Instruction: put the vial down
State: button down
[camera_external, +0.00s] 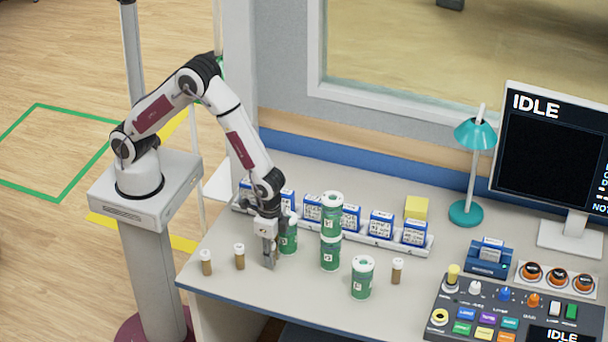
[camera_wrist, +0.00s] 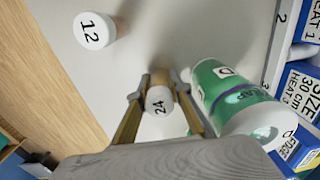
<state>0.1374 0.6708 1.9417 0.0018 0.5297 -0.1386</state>
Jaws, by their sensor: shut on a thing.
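My gripper (camera_external: 270,262) points down at the desk's left part, low near the surface. In the wrist view its two fingers are shut on a vial (camera_wrist: 159,101) with a white cap marked 24. The fingers and arm hide this vial in the external view. I cannot tell whether its bottom touches the desk. Another brown vial (camera_external: 239,257), with a white cap, stands upright just left of my gripper. In the wrist view a vial capped 12 (camera_wrist: 95,31) stands at the upper left. More vials stand at the far left (camera_external: 206,263) and right (camera_external: 397,271).
A green canister (camera_external: 288,240) stands close right of my gripper; it looms beside the fingers in the wrist view (camera_wrist: 228,88). More green canisters (camera_external: 362,278) stand further right. A white rack (camera_external: 380,240) of blue boxes runs behind. The front-left desk (camera_external: 225,285) is clear.

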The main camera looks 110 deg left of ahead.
jog(key=shift+f, duration=0.25)
jog(key=shift+f, duration=0.1)
jog(key=c, duration=1.8)
grip_release()
jog(key=shift+c, duration=0.2)
notch_tip(320, 180, up, 11)
jog(key=shift+r, duration=0.65)
